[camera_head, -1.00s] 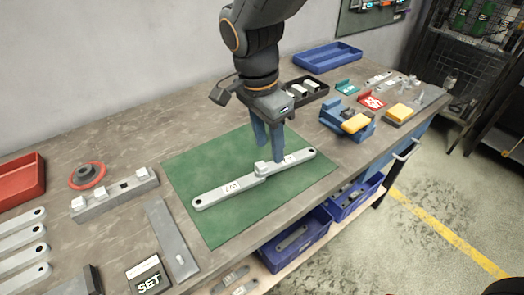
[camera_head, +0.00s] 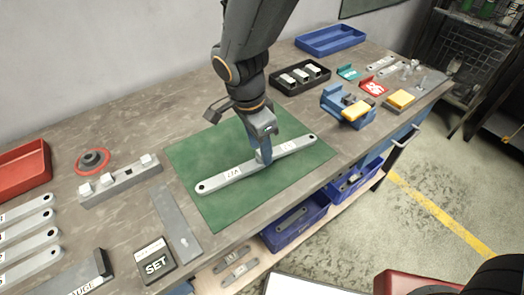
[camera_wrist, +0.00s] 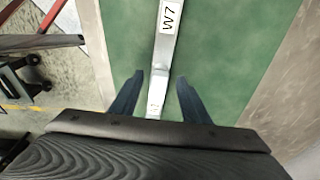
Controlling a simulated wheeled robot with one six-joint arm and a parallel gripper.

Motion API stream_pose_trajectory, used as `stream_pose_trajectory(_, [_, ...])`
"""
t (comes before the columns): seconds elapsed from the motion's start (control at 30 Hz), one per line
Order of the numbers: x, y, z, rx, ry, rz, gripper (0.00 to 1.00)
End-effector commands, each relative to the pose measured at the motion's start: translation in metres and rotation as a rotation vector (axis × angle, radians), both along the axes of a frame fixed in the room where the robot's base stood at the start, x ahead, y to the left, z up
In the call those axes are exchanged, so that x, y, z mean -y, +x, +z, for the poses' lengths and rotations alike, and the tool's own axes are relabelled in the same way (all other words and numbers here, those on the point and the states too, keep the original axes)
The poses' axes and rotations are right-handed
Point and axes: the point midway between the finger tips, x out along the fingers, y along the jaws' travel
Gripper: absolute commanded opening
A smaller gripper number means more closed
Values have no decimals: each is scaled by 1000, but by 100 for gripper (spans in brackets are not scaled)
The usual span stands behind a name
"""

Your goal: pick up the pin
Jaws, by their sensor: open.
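My gripper (camera_head: 263,158) is low over the middle of a pale grey bar (camera_head: 225,178) marked W7 on a green mat (camera_head: 215,207). In the wrist view its two blue fingers (camera_wrist: 160,80) are apart, with the bar (camera_wrist: 161,60) running between them. No pin shows clearly between the fingers; the fingers and wrist hide the middle of the bar in the head view. A small pale peg (camera_head: 184,240) shows on a flat grey plate (camera_head: 170,215) at left. Small upright pieces (camera_head: 414,64) stand at the far right; I cannot tell which is the pin.
A grey block with white pads (camera_head: 120,183) and a red ring (camera_head: 94,161) lie left. A black tray (camera_head: 300,77), a blue fixture (camera_head: 338,101) and a yellow-topped block (camera_head: 400,98) stand right. A SET box (camera_head: 155,260) is at the front.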

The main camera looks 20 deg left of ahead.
Motion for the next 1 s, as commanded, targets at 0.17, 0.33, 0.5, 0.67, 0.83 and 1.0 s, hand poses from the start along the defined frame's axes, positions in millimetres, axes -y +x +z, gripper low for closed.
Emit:
stream_pose_trajectory(0.17, [1,0,-1,0,0,-1,42])
stream_pose_trajectory(0.33, [1,0,-1,0,0,-1,24])
stream_pose_trajectory(0.5, [1,0,-1,0,0,-1,0])
stream_pose_trajectory(0.67, [0,1,-1,0,0,-1,0])
stream_pose_trajectory(0.83, [0,1,6,2,2,-2,0])
stream_pose_trajectory(1.0, [-1,2,31,4,4,0,0])
